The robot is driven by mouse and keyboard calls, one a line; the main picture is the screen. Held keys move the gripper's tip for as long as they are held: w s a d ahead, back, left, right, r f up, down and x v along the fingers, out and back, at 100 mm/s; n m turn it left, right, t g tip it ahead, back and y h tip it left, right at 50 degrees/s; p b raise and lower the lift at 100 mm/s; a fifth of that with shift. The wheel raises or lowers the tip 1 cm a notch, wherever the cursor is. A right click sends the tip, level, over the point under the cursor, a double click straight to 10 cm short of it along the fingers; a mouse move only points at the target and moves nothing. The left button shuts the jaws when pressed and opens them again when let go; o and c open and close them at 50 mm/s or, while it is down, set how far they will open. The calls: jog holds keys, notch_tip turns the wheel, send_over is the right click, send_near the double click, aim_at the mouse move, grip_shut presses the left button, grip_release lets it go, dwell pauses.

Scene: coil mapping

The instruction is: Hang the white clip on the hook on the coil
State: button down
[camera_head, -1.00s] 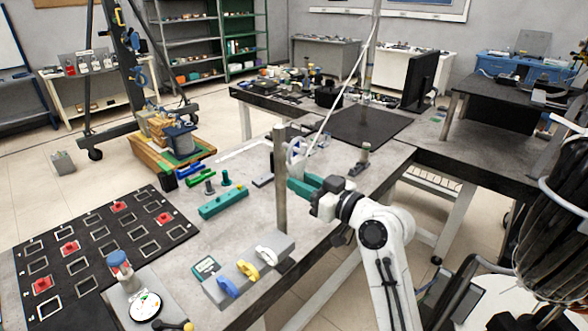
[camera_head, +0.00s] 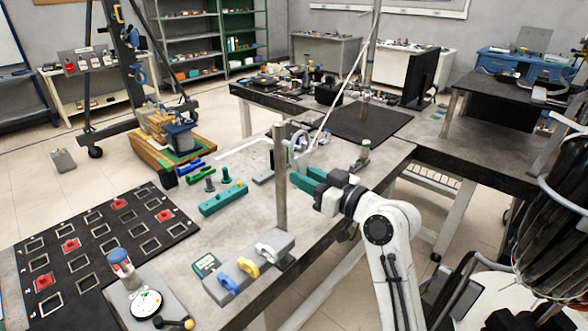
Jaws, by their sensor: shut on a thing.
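My gripper (camera_head: 310,181), with teal fingers, is over the table just right of the upright grey post (camera_head: 281,190). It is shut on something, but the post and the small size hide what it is. A white clip (camera_head: 266,250) shows on a grey block (camera_head: 276,244) at the table's front, beside a yellow clip (camera_head: 247,267) and a blue clip (camera_head: 228,285). A white and blue looped thing (camera_head: 299,154) shows just behind the fingertips; I cannot tell if they touch. I cannot make out the coil or its hook for sure.
A black mat (camera_head: 105,240) with square outlines and red pieces covers the left. A teal block (camera_head: 223,198) lies left of the post. A grey base with a dial (camera_head: 146,303) stands at the front. A thin pale line (camera_head: 345,85) slants up behind my gripper. A monitor (camera_head: 420,78) stands farther back.

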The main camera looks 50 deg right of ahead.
jog(key=shift+s, duration=0.15)
jog(key=shift+s, duration=1.3)
jog(key=shift+s+b, duration=0.15)
jog(key=shift+b, duration=0.2)
jog(key=shift+s, duration=0.55)
jog(key=shift+s, duration=0.1)
jog(key=s+d+f+m+g+h+p, duration=0.1)
jog(key=s+m+g+h, duration=0.4)
jog(key=s, duration=0.9)
jog(key=s+d+f+m+g+h+p, duration=0.1)
jog(key=s+d+m+g+h, duration=0.3)
jog(key=s, duration=1.1)
jog(key=s+d+f+m+g+h+p, duration=0.1)
jog(key=s+d+m+g+h+p, duration=0.1)
jog(key=s+m+g+h, duration=0.6)
jog(key=shift+s+d+m+h+p, duration=0.4)
jog(key=shift+s+h, duration=0.4)
jog(key=shift+s, duration=2.9)
